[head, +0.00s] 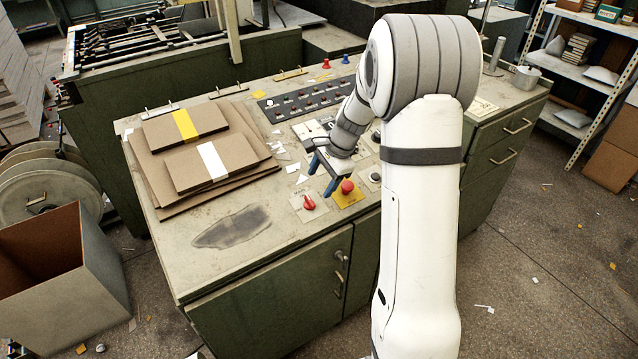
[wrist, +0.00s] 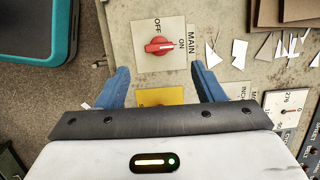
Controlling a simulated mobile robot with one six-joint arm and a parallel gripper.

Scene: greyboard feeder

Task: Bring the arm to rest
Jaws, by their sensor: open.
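My gripper (head: 323,174) is open and empty above the front part of the green cabinet's worktop, close to the controls. Its two blue fingers stand apart in the wrist view (wrist: 158,82). A red rotary switch (head: 309,203) on a plate marked MAIN, OFF and ON lies just beyond the fingertips; it also shows in the wrist view (wrist: 160,46), its pointer towards ON. A red mushroom button (head: 347,187) sits on a yellow plate beside the switch. In the wrist view my gripper hides most of the yellow plate (wrist: 160,96).
Stacked greyboards with yellow and white bands (head: 199,167) lie on the worktop (head: 285,236) at left. A dark button panel (head: 306,97) is behind. Paper scraps lie near the switch.

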